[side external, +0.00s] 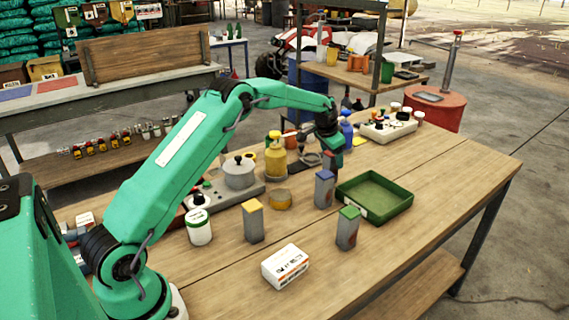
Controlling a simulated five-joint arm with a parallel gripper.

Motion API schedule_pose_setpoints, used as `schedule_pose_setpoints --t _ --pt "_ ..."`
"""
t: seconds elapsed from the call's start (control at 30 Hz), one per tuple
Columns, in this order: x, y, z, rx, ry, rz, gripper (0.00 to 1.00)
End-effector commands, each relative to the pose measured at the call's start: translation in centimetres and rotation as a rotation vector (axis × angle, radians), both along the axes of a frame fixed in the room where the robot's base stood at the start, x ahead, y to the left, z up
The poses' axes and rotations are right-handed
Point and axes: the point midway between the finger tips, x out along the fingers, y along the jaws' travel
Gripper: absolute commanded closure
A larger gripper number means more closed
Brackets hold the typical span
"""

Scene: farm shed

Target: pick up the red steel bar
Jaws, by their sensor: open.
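My gripper (331,148) points down over the middle of the table, at the end of my green arm. It is open. A small upright bar with a reddish part (328,161) stands right below it, behind the blue-topped bar. It appears to be the red steel bar. My gripper hides its upper end, and I cannot tell whether the fingers are around it or just above it.
Grey bars with blue (325,190), green (347,230) and yellow (253,222) tops stand nearby. A green tray (375,216) lies right of them. A white box (285,266), a white jar (199,227) and a yellow bottle (275,163) also stand around. The table's right front is clear.

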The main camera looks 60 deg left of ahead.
Motion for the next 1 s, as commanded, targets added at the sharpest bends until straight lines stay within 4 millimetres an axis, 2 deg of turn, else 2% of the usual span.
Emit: schedule_pose_setpoints --t 0.47,0.57,0.8,0.83,1.0 --pt "0.03 0.00 0.01 0.000 -0.001 0.000 0.34" --pt "0.03 0.00 0.01 0.000 -0.001 0.000 0.49" --pt "0.02 0.02 0.00 0.000 0.000 0.000 0.96" --pt "0.02 0.01 0.00 0.000 0.000 0.000 1.00" --pt "0.05 0.03 0.09 0.001 -0.002 0.000 1.00"
